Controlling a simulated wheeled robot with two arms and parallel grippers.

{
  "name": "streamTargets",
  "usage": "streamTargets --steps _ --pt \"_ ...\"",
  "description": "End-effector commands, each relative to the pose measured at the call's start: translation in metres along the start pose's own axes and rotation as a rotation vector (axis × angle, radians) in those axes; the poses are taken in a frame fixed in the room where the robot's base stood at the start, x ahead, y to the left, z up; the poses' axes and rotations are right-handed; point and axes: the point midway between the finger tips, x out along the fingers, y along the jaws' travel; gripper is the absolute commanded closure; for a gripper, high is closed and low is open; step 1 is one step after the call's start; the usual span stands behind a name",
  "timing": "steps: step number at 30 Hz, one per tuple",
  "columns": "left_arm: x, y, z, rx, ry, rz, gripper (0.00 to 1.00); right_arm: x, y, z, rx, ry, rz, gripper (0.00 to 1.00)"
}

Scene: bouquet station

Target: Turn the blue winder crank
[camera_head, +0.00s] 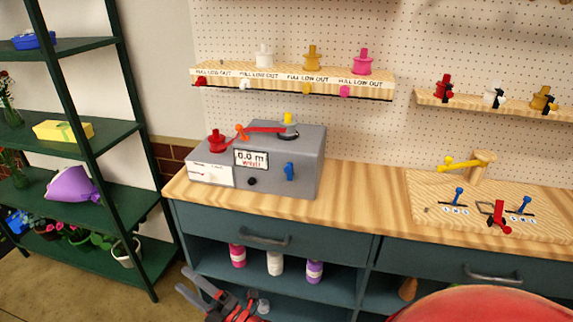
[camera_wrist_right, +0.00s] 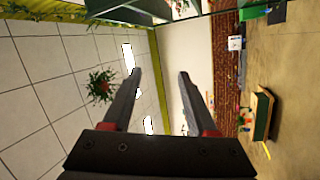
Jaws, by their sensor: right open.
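A grey winder box (camera_head: 308,150) stands on the left part of the wooden counter, with a display reading 0.0 m. A small blue handle (camera_head: 289,172) sits on its front face, right of a black knob (camera_head: 252,181). It looks like the blue crank, though it is small in the picture. A red arm (camera_head: 262,129) and a yellow knob (camera_head: 288,118) are on top of the box. My right gripper (camera_head: 183,280) is low in front of the cabinet, below the counter and apart from the box. In the right wrist view it is open and empty (camera_wrist_right: 160,74). My left gripper is out of view.
A wooden board (camera_head: 425,187) at the right carries a yellow crank (camera_head: 461,163) and blue and red levers. Shelves with coloured knobs (camera_head: 312,60) hang above. A green rack (camera_head: 75,139) stands at the left. The counter between box and board is clear.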

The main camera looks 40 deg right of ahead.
Motion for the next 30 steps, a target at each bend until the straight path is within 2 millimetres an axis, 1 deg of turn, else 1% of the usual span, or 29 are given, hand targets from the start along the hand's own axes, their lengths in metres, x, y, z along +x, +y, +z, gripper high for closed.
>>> streamTargets --steps 1,4,5,6,8,9,11,12,14,15,17,18,21,24,27,30 --pt "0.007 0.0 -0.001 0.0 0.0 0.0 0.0 0.011 -0.001 0.009 -0.111 -0.051 -0.069 0.42" --pt "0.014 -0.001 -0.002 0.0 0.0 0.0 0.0 0.02 -0.007 0.043 -0.363 -0.186 -0.219 0.42" --pt "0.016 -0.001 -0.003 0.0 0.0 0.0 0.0 0.021 -0.006 0.053 -0.439 -0.227 -0.261 0.42" --pt "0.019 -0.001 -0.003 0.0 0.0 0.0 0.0 0.023 -0.001 0.067 -0.542 -0.282 -0.314 0.42" --pt "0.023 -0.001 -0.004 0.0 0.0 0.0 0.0 0.022 0.009 0.087 -0.692 -0.367 -0.391 0.42" --pt "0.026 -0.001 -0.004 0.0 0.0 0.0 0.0 0.02 0.019 0.1 -0.79 -0.429 -0.443 0.42" --pt "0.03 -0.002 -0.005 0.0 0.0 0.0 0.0 0.015 0.039 0.116 -0.932 -0.52 -0.514 0.42" --pt "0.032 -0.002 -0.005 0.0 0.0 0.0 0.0 0.011 0.055 0.125 -1.025 -0.582 -0.559 0.42" --pt "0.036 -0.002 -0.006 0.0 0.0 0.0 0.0 0.002 0.081 0.137 -1.153 -0.683 -0.629 0.42" --pt "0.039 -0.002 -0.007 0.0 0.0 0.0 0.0 -0.004 0.099 0.142 -1.229 -0.75 -0.673 0.42" --pt "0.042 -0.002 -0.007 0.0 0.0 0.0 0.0 -0.015 0.126 0.146 -1.326 -0.849 -0.733 0.42" --pt "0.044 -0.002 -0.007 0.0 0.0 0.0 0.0 -0.022 0.143 0.147 -1.379 -0.911 -0.769 0.42" --pt "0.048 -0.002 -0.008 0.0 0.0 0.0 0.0 -0.04 0.178 0.146 -1.47 -1.047 -0.849 0.42" --pt "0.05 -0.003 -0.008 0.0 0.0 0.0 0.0 -0.053 0.199 0.143 -1.515 -1.136 -0.901 0.42" --pt "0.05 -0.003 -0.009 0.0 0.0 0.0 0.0 -0.06 0.209 0.142 -1.532 -1.181 -0.928 0.42" --pt "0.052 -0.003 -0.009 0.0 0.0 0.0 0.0 -0.06 0.213 0.148 -1.534 -1.194 -0.937 0.42"
